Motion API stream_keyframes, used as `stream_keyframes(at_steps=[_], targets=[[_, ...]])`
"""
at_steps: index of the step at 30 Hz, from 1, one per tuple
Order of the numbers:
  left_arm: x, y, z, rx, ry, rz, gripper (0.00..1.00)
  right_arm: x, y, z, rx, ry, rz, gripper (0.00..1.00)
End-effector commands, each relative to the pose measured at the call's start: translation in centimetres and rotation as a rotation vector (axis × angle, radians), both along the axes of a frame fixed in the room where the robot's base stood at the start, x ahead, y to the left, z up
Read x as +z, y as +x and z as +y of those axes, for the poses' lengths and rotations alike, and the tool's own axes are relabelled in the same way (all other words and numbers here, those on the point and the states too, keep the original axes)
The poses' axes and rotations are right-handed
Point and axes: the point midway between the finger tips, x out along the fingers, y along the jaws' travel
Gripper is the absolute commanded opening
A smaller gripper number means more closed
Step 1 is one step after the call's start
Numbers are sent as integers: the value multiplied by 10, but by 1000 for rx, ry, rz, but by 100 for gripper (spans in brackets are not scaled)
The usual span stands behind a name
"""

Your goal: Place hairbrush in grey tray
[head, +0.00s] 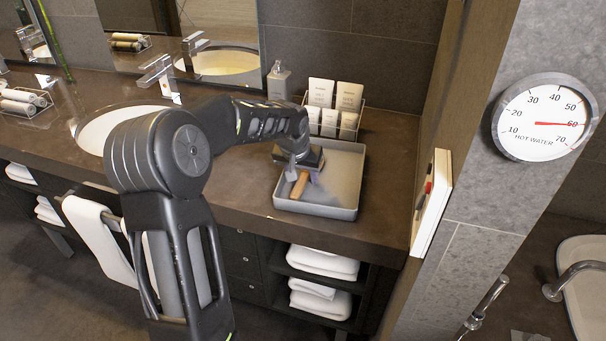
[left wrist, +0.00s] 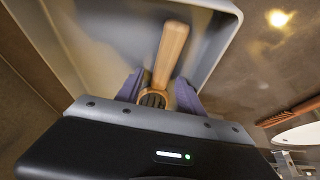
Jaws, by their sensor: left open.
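The grey tray (head: 345,208) lies on the brown counter in the head view, and its walls also show in the left wrist view (left wrist: 213,45). The hairbrush (head: 299,186) is inside the tray, with its wooden handle showing; in the left wrist view the handle (left wrist: 171,50) points away from the gripper and the dark brush end is close to the fingers. My left gripper (head: 297,172) is over the tray, open, with its fingers on either side of the brush end in the left wrist view (left wrist: 158,92). My right gripper is not in view.
A rack of white tubes (head: 335,108) stands behind the tray, with a soap dispenser (head: 278,80) to its left. A sink (head: 105,125) and faucet (head: 155,70) are farther left. A wooden wall edge (head: 436,110) bounds the right. The counter in front of the tray is clear.

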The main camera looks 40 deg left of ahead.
Motion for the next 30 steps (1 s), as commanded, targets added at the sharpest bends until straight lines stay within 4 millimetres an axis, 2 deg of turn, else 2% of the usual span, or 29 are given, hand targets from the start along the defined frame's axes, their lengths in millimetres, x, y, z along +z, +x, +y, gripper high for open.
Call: stream_keyframes(at_steps=[5,11,17,24,30], targets=[[0,0,0,0,0,0,45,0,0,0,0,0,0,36],[10,-2,-1,0,0,-1,45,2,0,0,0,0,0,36],[41,-15,-5,0,2,-3,45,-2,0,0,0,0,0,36],[87,-34,-12,1,1,-5,45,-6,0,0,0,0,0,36],[110,-44,-15,-1,1,-2,45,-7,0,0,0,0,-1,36]])
